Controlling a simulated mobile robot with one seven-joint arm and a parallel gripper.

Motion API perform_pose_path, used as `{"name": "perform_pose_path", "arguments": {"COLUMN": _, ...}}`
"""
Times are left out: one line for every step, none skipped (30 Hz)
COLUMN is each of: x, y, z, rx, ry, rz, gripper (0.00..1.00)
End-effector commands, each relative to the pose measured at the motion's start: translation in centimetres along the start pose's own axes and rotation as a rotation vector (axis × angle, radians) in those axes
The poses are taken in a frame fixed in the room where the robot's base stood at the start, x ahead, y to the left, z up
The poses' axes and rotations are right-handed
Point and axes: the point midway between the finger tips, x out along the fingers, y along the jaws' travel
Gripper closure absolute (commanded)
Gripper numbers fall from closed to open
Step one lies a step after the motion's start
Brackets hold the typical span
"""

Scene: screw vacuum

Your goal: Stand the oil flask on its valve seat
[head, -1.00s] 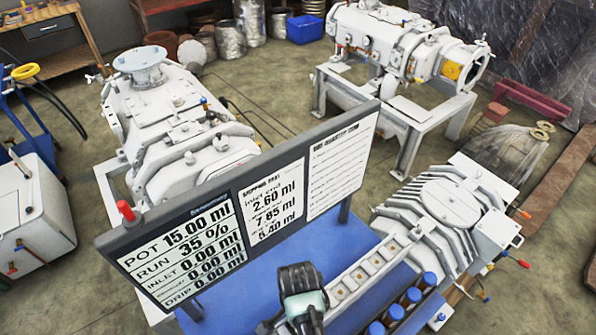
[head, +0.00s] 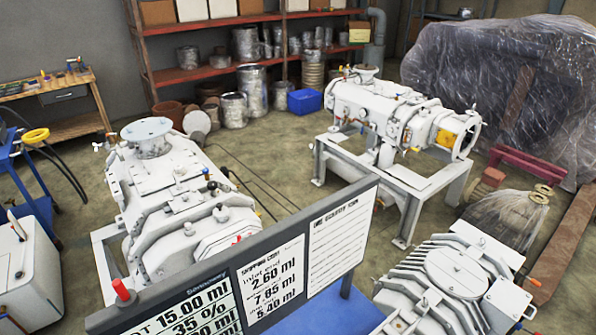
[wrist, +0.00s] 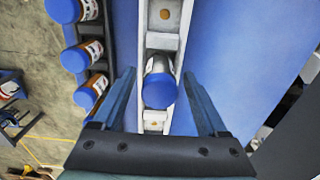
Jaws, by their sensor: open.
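The oil flask (wrist: 160,92), with a blue cap and a pale labelled body, is in the wrist view. It appears upright on a pale rail (wrist: 163,45) of square seats with brass-coloured centres. The cap hides its base, so I cannot tell how it sits on its seat. My gripper (wrist: 159,73) is open. Its two dark blue fingers stand on either side of the flask, with a visible gap on each side. My gripper and the flask are not in the head view.
Several blue-capped brown bottles (wrist: 90,95) stand in a dark rack left of the rail. The blue bench top (wrist: 240,60) is clear right of the rail. A readout board (head: 270,270) rises in the head view, beside a finned pale pump (head: 440,285).

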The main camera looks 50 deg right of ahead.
Motion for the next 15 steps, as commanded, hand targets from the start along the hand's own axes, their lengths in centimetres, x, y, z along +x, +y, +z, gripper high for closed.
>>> {"name": "perform_pose_path", "arguments": {"x": -0.8, "y": -0.1, "z": 0.0, "rx": 0.000, "ry": 0.001, "rz": -0.003, "gripper": 0.24}}
{"name": "perform_pose_path", "arguments": {"x": -1.3, "y": -0.1, "z": 0.0, "rx": 0.000, "ry": 0.002, "rz": -0.004, "gripper": 0.24}}
{"name": "perform_pose_path", "arguments": {"x": -2.1, "y": -0.1, "z": 0.0, "rx": 0.000, "ry": 0.002, "rz": -0.005, "gripper": 0.24}}
{"name": "perform_pose_path", "arguments": {"x": -2.7, "y": -0.1, "z": 0.0, "rx": 0.000, "ry": 0.002, "rz": -0.004, "gripper": 0.24}}
{"name": "perform_pose_path", "arguments": {"x": -3.4, "y": -0.1, "z": 0.0, "rx": 0.000, "ry": 0.002, "rz": -0.005, "gripper": 0.24}}
{"name": "perform_pose_path", "arguments": {"x": -4.3, "y": -0.1, "z": 0.0, "rx": 0.000, "ry": 0.002, "rz": -0.005, "gripper": 0.24}}
{"name": "perform_pose_path", "arguments": {"x": -5.0, "y": -0.1, "z": 0.0, "rx": -0.001, "ry": 0.002, "rz": -0.006, "gripper": 0.24}}
{"name": "perform_pose_path", "arguments": {"x": -5.6, "y": -0.1, "z": 0.0, "rx": -0.001, "ry": 0.002, "rz": -0.005, "gripper": 0.24}}
{"name": "perform_pose_path", "arguments": {"x": -6.5, "y": -0.1, "z": 0.0, "rx": -0.001, "ry": 0.002, "rz": -0.005, "gripper": 0.24}}
{"name": "perform_pose_path", "arguments": {"x": -7.1, "y": -0.1, "z": 0.0, "rx": -0.001, "ry": 0.002, "rz": -0.005, "gripper": 0.24}}
{"name": "perform_pose_path", "arguments": {"x": -7.6, "y": -0.1, "z": 0.0, "rx": -0.001, "ry": 0.002, "rz": -0.005, "gripper": 0.24}}
{"name": "perform_pose_path", "arguments": {"x": -8.3, "y": -0.1, "z": 0.0, "rx": -0.001, "ry": 0.002, "rz": -0.004, "gripper": 0.24}}
{"name": "perform_pose_path", "arguments": {"x": -8.8, "y": -0.1, "z": 0.0, "rx": -0.001, "ry": 0.001, "rz": -0.004, "gripper": 0.24}}
{"name": "perform_pose_path", "arguments": {"x": -9.3, "y": -0.1, "z": 0.0, "rx": -0.001, "ry": 0.002, "rz": -0.005, "gripper": 0.24}}
{"name": "perform_pose_path", "arguments": {"x": -9.8, "y": -0.1, "z": 0.0, "rx": -0.001, "ry": 0.001, "rz": -0.003, "gripper": 0.24}}
